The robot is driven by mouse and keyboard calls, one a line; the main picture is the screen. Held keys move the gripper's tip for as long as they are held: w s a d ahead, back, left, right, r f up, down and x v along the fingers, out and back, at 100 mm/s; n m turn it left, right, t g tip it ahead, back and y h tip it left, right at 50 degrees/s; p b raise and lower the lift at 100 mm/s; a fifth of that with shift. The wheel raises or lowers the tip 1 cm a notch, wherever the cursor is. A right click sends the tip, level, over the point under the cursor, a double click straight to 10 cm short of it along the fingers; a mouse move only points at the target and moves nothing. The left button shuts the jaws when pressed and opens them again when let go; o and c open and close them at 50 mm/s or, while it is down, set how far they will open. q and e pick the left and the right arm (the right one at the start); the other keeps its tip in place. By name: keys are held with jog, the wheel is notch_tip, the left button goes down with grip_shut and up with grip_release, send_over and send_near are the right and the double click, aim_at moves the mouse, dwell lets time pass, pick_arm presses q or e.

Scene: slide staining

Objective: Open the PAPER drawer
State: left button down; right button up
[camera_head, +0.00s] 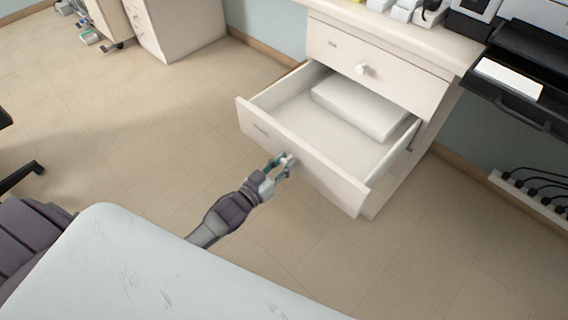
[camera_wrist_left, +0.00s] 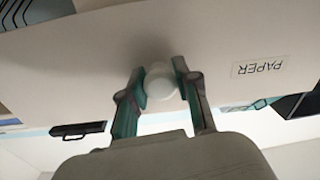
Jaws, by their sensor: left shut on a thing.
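The PAPER drawer (camera_head: 330,182) is the lower drawer of the white cabinet in the head view, and it is pulled well out. A white stack of paper (camera_head: 362,106) lies inside toward the back. My left gripper (camera_head: 283,164) is at the drawer front, shut on the round white knob. In the left wrist view the knob (camera_wrist_left: 160,82) sits between the two green-padded fingers. The PAPER label (camera_wrist_left: 260,67) shows upside down on the drawer front (camera_wrist_left: 215,45). My right gripper is in neither view.
An upper drawer (camera_head: 385,62) with its own white knob (camera_head: 361,69) is closed above. A black tray (camera_head: 520,85) and several cables (camera_head: 540,190) are at the right. A pale surface (camera_head: 150,270) fills the near foreground. The tiled floor (camera_head: 150,130) left of the drawer is clear.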

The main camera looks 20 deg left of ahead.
pick_arm(q)
jog(key=c, duration=0.8)
grip_release()
jog(key=v, duration=1.2)
